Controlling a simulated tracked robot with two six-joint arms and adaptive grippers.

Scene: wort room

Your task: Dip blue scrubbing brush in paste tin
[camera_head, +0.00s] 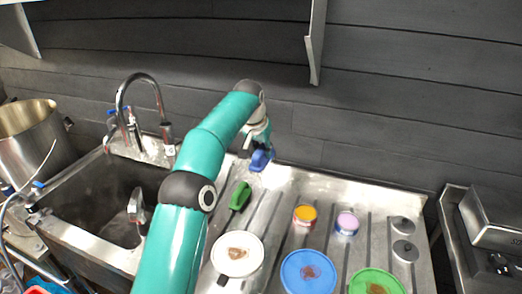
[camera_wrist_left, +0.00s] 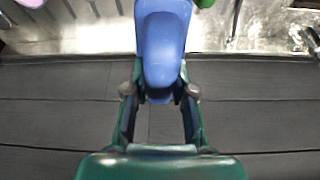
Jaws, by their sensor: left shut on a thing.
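My left gripper (camera_head: 257,142) is shut on the blue scrubbing brush (camera_head: 262,159) near the back edge of the drainboard, close to the wall. In the left wrist view the brush (camera_wrist_left: 162,45) sits between the two fingers and points away from the palm; its far end is cut off by the frame. Two small round tins stand on the drainboard to the right of the brush: one orange and yellow (camera_head: 305,213), one blue with a pale purple top (camera_head: 346,222). I cannot tell which holds the paste. My right gripper is out of view.
A green brush (camera_head: 240,196) lies left of the tins. White (camera_head: 222,268), blue (camera_head: 293,287) and green (camera_head: 388,274) plates with brown stains lie in front. A sink with a faucet (camera_head: 158,98) and a pot (camera_head: 40,150) are left.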

